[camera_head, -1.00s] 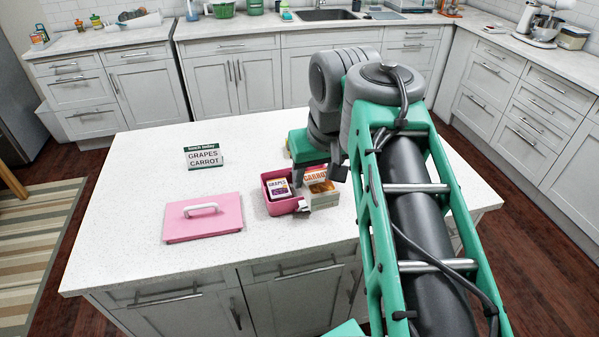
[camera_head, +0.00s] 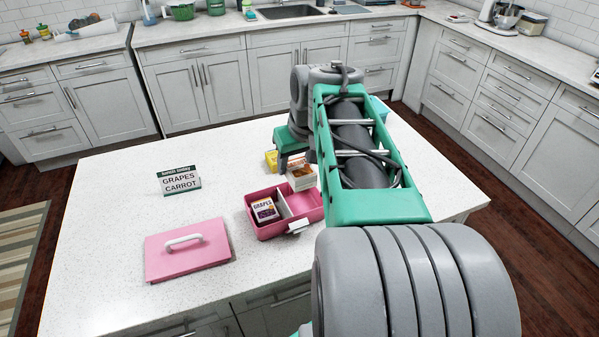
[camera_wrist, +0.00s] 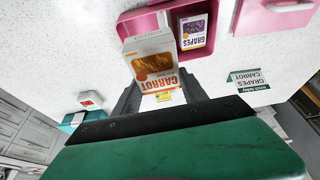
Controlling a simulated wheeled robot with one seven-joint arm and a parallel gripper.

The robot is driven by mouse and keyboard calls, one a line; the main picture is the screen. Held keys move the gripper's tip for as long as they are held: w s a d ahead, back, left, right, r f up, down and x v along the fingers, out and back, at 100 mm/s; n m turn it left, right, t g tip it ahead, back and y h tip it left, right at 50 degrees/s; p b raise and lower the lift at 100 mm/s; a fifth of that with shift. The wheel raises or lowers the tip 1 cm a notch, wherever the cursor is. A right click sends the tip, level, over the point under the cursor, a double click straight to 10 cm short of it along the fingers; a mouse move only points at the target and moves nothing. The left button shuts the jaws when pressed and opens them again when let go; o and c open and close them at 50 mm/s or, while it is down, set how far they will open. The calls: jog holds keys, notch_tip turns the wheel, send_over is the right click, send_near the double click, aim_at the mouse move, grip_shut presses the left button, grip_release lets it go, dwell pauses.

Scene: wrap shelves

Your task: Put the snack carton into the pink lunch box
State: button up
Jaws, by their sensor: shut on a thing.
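The carrot snack carton (camera_head: 301,178) is white with an orange label. My gripper (camera_wrist: 155,98) is shut on it, with a finger on each side in the wrist view. The pink lunch box (camera_head: 258,231) stands open on the island, with a divider inside. A grapes carton (camera_head: 264,209) is in its left compartment; the right compartment looks empty. The carrot carton (camera_wrist: 152,62) shows at the lunch box's back rim in the head view, overlapping the rim. Its exact height over the box cannot be told. The lunch box (camera_wrist: 142,20) also shows in the wrist view.
The pink lid (camera_head: 187,252) with a white handle lies left of the box. A sign (camera_head: 179,181) reading "GRAPES CARROT" stands behind the lid. A yellow item (camera_head: 271,160) is behind the box. A small white box with an orange label (camera_wrist: 91,99) shows in the wrist view.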

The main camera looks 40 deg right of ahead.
jog(key=d+f, duration=0.1)
jog(key=f, duration=0.1)
jog(key=w+d+f, duration=0.1)
jog(key=f, duration=0.2)
jog(key=w+d+f+p, duration=0.1)
jog(key=f, duration=0.1)
jog(key=shift+w+f, duration=0.25)
jog(key=shift+f, duration=0.1)
jog(key=shift+f+b, duration=0.55)
jog(key=shift+b, duration=0.05)
jog(key=o, duration=1.5)
jog(key=shift+r, duration=0.1)
